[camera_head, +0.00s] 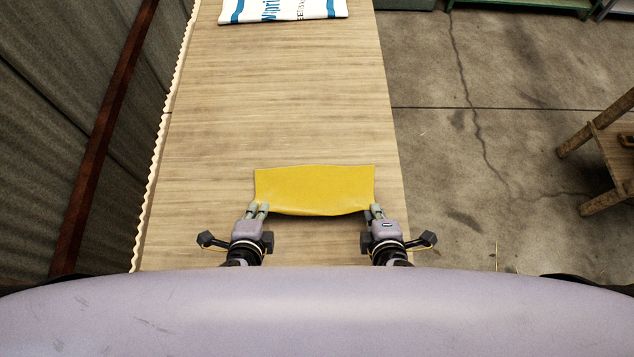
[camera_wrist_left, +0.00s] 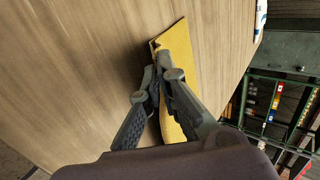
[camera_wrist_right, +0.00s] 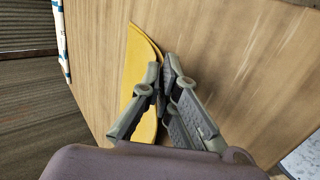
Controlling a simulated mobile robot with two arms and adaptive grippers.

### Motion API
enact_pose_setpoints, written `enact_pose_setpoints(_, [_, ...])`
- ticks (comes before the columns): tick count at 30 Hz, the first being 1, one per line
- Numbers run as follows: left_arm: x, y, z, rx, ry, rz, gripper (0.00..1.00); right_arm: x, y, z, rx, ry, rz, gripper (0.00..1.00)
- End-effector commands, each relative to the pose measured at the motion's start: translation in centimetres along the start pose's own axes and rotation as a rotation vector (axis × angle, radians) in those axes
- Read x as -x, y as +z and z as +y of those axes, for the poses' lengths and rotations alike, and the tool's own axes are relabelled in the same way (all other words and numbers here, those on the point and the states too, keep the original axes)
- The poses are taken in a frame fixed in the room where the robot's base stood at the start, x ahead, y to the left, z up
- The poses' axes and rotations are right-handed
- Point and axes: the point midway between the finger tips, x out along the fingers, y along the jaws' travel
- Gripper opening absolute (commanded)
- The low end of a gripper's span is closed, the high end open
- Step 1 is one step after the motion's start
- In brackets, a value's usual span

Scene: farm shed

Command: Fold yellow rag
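The yellow rag (camera_head: 314,188) lies on the wooden table right in front of me, wider than deep. Its near edge sags between my grippers, with a dark shadow under it. My left gripper (camera_head: 258,209) is at the rag's near left corner; in the left wrist view its fingers (camera_wrist_left: 160,80) are closed on the rag's edge (camera_wrist_left: 176,45). My right gripper (camera_head: 375,211) is at the near right corner; in the right wrist view its fingertips (camera_wrist_right: 162,72) are together at the rag's edge (camera_wrist_right: 138,55), pinching it. The cloth between the fingertips is mostly hidden.
A white and blue printed bag or cloth (camera_head: 283,9) lies at the table's far end. The wooden table (camera_head: 285,100) is bare between it and the rag. A corrugated wall (camera_head: 60,110) stands left. A wooden stool or bench (camera_head: 612,150) stands on the concrete floor at right.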

Motion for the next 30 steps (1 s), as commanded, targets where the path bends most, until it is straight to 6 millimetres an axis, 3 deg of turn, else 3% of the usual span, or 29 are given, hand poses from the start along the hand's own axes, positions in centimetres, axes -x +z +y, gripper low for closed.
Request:
enact_pose_setpoints(4, [0.0, 0.04, 1.1, -0.001, -0.045, -0.001, 0.0, 0.0, 0.01, -1.02, 0.001, 0.047, -0.001, 0.0])
enact_pose_setpoints(17, [0.18, -0.03, 1.3, -0.001, -0.074, 0.002, 0.0, 0.17, -0.06, -1.22, 0.002, 0.076, 0.001, 0.0])
enact_pose_setpoints(30, [0.15, -0.02, 1.27, -0.001, -0.074, 0.002, 0.32, 0.16, -0.04, -1.23, 0.002, 0.075, 0.001, 0.31])
